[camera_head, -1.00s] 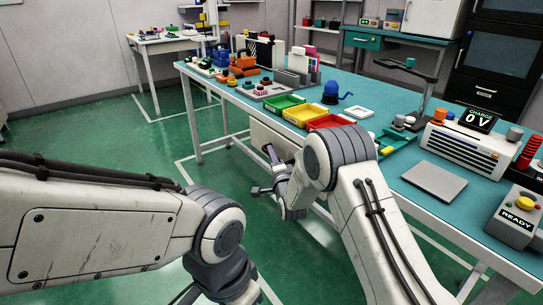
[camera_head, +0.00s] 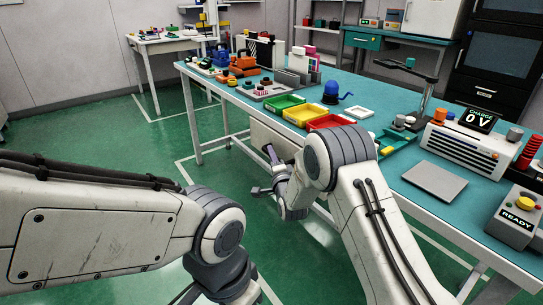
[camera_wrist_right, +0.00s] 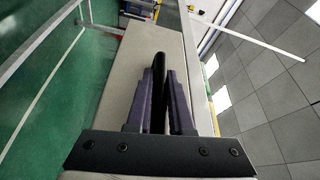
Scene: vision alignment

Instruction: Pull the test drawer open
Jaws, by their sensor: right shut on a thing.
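The test drawer (camera_head: 262,134) is a pale beige box front under the near edge of the blue-topped workbench (camera_head: 432,183). In the right wrist view its front (camera_wrist_right: 118,100) fills the middle, with a dark handle bar (camera_wrist_right: 159,62) running along it. My right gripper (camera_head: 270,154) is at the drawer front, partly hidden behind my own right arm. In the wrist view its two dark fingers (camera_wrist_right: 158,84) are shut on the handle from both sides. How far the drawer stands out is hard to tell. My left arm comes in from the left, but its gripper is out of view.
Green, yellow and red trays (camera_head: 331,122) sit on the bench above the drawer. A blue crank device (camera_head: 331,92), a grey plate (camera_head: 434,181) and a charge display unit (camera_head: 478,119) stand there too. A bench leg (camera_head: 193,120) is left of the drawer. Green floor in front is open.

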